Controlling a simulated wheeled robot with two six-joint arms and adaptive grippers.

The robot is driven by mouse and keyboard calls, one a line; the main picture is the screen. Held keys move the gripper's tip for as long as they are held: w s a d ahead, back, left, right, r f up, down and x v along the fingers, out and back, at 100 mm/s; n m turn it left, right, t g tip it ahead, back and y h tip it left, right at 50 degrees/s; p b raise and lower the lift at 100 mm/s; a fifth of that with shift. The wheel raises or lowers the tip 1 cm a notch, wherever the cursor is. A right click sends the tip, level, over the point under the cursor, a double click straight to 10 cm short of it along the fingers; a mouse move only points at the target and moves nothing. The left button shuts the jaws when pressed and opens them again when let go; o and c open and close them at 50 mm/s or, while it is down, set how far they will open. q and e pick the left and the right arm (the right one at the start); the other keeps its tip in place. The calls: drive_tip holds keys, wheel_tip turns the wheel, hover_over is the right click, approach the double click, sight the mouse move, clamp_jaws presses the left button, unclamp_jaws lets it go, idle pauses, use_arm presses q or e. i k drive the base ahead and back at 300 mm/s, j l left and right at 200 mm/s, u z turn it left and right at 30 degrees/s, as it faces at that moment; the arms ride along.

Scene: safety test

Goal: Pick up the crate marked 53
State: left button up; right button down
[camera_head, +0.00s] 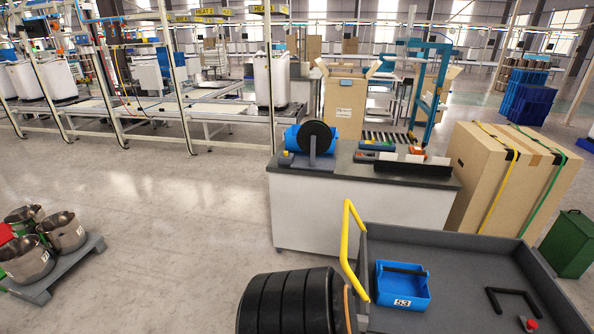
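The crate marked 53 (388,292) is a small open blue bin with a white label reading 53 on its front. It stands upright on the left part of a dark grey cart (455,265), close to the cart's yellow handle (350,225). A dark bar lies across the crate's top at the back. Its inside is only partly visible. Neither of my grippers shows in the head view.
A black ribbed cylindrical object (285,302) stands left of the cart. A black bracket (515,302) and red knob (529,325) are on the cart's right. Behind is a white counter (330,215); strapped cartons (500,185) stand right.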

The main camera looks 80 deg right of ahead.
sight(398, 285)
drive_tip(key=z, duration=3.7)
drive_tip(key=i+l, duration=0.05)
